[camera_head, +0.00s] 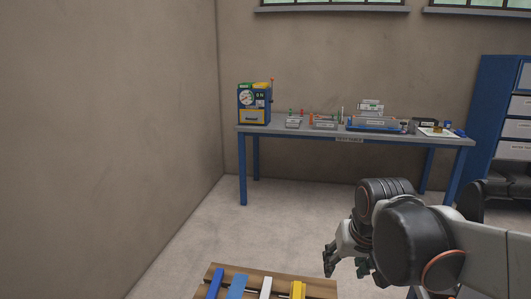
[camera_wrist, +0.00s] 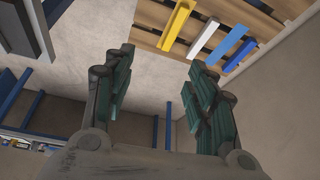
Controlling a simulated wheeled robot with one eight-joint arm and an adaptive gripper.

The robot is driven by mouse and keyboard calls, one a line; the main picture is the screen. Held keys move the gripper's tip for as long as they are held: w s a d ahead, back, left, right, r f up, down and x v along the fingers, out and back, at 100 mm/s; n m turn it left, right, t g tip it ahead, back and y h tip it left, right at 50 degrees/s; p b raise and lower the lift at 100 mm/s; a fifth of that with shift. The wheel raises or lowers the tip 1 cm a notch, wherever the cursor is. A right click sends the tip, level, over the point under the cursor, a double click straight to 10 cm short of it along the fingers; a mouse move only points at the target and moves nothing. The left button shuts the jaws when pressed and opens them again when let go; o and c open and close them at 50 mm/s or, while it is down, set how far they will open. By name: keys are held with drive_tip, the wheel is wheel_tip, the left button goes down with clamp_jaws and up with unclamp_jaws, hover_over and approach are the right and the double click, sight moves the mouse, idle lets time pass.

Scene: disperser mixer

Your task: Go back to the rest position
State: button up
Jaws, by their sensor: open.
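My gripper (camera_head: 346,262) hangs at the lower right in the head view, just right of the wooden pallet. In the wrist view its two fingers (camera_wrist: 160,85) are apart with nothing between them. My arm reaches in from the right edge of the head view. The task names no other object.
A wooden pallet (camera_head: 317,288) carries blue, white and yellow bars; it also shows in the wrist view (camera_wrist: 268,15). A blue-legged workbench (camera_head: 360,138) with several devices stands at the back wall. A blue cabinet (camera_head: 485,105) stands at the right. The floor (camera_head: 300,215) between is clear.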

drive_tip(key=s+d+t, duration=0.2)
drive_tip(key=s, duration=1.1)
drive_tip(key=shift+s+f+n+t, duration=0.15)
drive_tip(key=shift+f+n+t, duration=0.15)
